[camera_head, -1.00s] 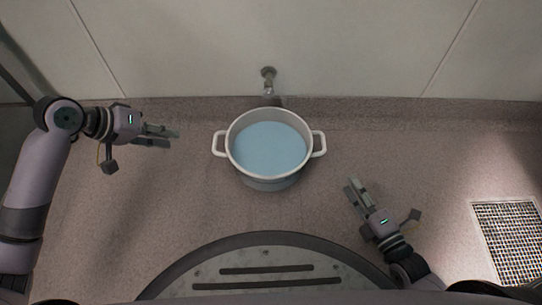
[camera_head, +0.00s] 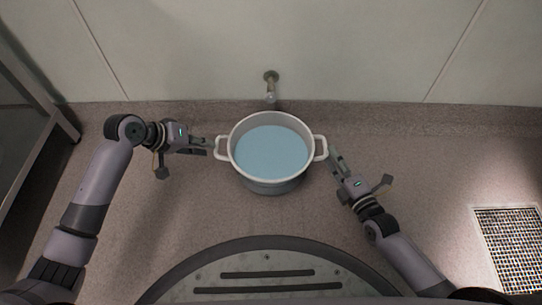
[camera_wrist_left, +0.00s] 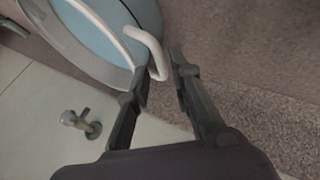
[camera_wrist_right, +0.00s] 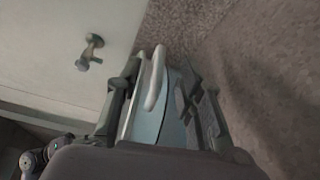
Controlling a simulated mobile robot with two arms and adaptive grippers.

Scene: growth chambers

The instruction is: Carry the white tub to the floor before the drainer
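The white tub (camera_head: 269,182) stands upright on the floor below the wall tap, with light blue liquid inside and a loop handle on each side. My left gripper (camera_head: 208,146) is open at the left handle (camera_head: 221,148); in the left wrist view this handle (camera_wrist_left: 152,50) reaches between the open fingertips (camera_wrist_left: 158,75). My right gripper (camera_head: 333,156) is at the right handle (camera_head: 321,148); in the right wrist view its open fingers (camera_wrist_right: 155,85) stand on either side of that handle (camera_wrist_right: 155,80). Neither gripper appears closed on a handle.
A metal tap (camera_head: 270,82) sticks out of the pale wall just behind the tub. A floor grate (camera_head: 512,245) lies at the lower right. A dark-framed metal structure (camera_head: 30,120) stands at the left.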

